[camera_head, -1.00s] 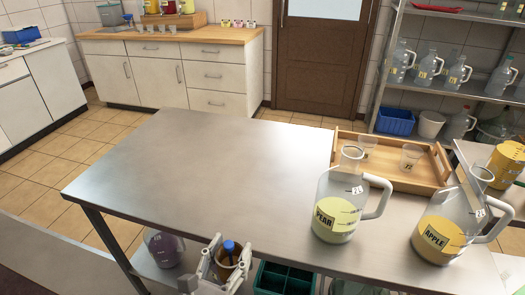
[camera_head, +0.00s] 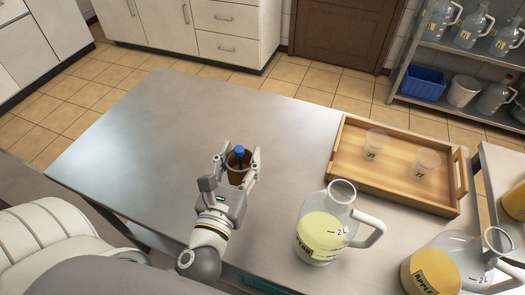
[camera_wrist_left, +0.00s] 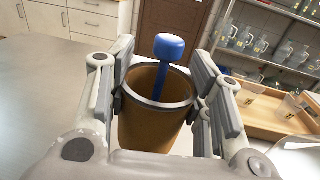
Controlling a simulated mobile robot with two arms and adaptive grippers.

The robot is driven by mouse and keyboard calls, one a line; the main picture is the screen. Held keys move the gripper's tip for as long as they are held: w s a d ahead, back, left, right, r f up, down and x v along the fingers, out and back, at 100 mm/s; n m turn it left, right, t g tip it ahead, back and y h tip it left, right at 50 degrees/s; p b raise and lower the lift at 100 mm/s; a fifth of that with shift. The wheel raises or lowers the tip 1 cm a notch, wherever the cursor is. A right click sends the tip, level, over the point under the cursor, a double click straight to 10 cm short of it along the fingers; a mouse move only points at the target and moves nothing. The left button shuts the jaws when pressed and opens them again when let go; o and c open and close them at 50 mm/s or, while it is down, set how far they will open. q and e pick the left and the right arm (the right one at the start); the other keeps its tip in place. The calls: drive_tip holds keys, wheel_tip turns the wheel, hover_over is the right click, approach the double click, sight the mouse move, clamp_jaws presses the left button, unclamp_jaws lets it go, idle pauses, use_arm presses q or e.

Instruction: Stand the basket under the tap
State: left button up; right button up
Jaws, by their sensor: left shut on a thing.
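My left gripper (camera_head: 238,162) is shut on a brown cup (camera_head: 237,177) with a grey rim. A blue-topped stick (camera_head: 239,152) stands in the cup. The left wrist view shows the cup (camera_wrist_left: 150,130) upright between the two fingers, with the blue knob (camera_wrist_left: 169,47) above its rim. The cup is over the steel table; I cannot tell whether it touches the top. A blue basket (camera_head: 422,84) sits on a low shelf at the back right, far from the gripper. I see no tap. My right gripper is not in view.
The steel table (camera_head: 150,130) is clear left of the cup. A pear jug (camera_head: 322,238) and an apple jug (camera_head: 440,272) stand at the right front. A wooden tray (camera_head: 400,200) holds two clear cups. A white bucket (camera_head: 463,92) is beside the blue basket.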

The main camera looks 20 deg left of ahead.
use_arm(q)
drive_tip(key=shift+w+a+f+b, duration=0.3)
drive_tip(key=shift+w+f+b, duration=0.25)
drive_tip(key=shift+w+f, duration=1.65)
drive_tip(key=shift+w+a+f+b, duration=0.35)
drive_tip(key=shift+w+f+b, duration=0.25)
drive_tip(key=shift+w+f, duration=1.6)
drive_tip(key=shift+w+a+f+b, duration=0.3)
drive_tip(key=shift+w+f+b, duration=0.25)
drive_tip(key=shift+w+f, duration=1.65)
drive_tip(key=shift+r, duration=0.15)
drive_tip(key=o, duration=1)
